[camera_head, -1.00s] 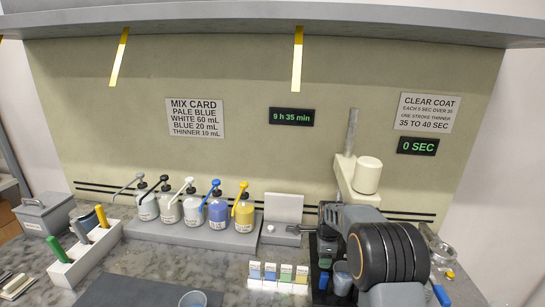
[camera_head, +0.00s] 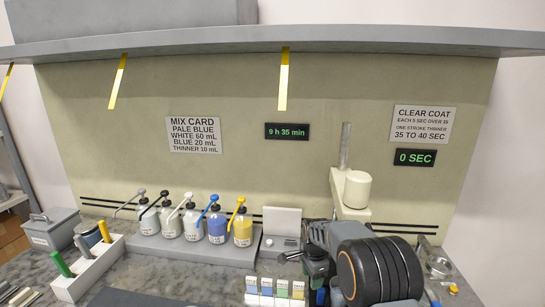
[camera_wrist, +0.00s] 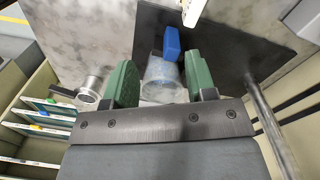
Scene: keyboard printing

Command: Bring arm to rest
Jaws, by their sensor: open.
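My gripper (camera_wrist: 162,82) shows in the wrist view with its two green fingers spread apart. A clear cup (camera_wrist: 164,78) and a blue piece (camera_wrist: 172,44) appear in the gap between the fingers. I cannot tell how far beyond the fingertips the cup stands, and no finger is seen closed on it. In the head view my dark, bulky arm is folded at the right of the bench, in front of the white stand (camera_head: 350,190). My fingers cannot be made out clearly there.
Several pump bottles (camera_head: 216,226) stand on a grey base along the back. A white holder (camera_head: 90,268) with coloured handles and a grey box (camera_head: 52,228) are at left. A dark mat (camera_wrist: 225,35) lies on the bench.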

